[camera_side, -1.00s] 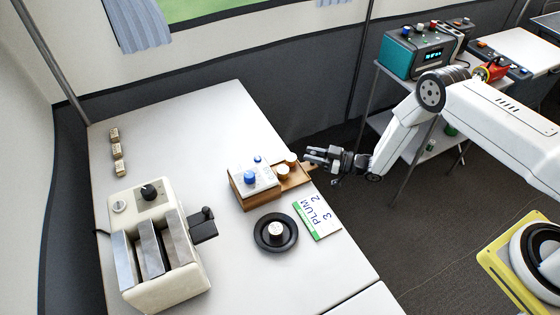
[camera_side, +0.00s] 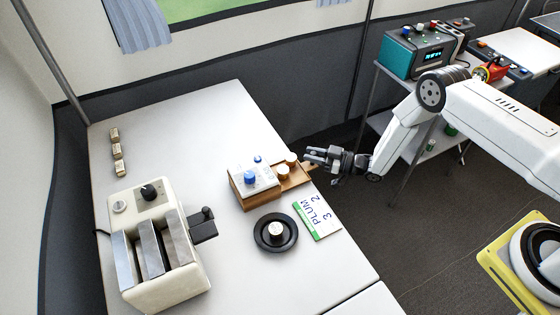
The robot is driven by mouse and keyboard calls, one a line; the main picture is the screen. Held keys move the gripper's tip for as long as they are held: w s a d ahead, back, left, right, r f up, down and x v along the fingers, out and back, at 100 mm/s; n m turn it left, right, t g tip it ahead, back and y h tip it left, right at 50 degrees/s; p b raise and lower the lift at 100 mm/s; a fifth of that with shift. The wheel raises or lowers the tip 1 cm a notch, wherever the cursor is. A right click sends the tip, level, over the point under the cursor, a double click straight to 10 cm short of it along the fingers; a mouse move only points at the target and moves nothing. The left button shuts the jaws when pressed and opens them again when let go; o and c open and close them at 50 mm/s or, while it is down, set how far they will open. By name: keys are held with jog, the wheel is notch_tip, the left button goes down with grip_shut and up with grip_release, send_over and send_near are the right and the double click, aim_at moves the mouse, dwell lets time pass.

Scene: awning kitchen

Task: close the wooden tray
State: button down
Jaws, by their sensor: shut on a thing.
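The wooden tray (camera_side: 297,181) sticks out to the right from a wooden box with a white top (camera_side: 254,182), so it stands open. Two white-topped round pieces (camera_side: 284,171) sit in the tray. My gripper (camera_side: 312,161) is at the tray's outer right end, with its jaws shut on the tray's end or handle. The exact contact is small and partly hidden by the fingers. Blue knobs (camera_side: 250,177) stand on top of the box.
The table's back middle is clear.

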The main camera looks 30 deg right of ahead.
aim_at(303, 167)
jog(key=shift+s+a, duration=0.1)
dwell(0.4)
jog(key=shift+a, duration=1.65)
jog(key=shift+c, duration=2.4)
grip_release()
jog(key=shift+d, duration=0.15)
jog(key=v, duration=0.7)
jog(key=shift+s+d, duration=0.2)
jog(key=shift+s, duration=0.05)
jog(key=shift+o, duration=0.2)
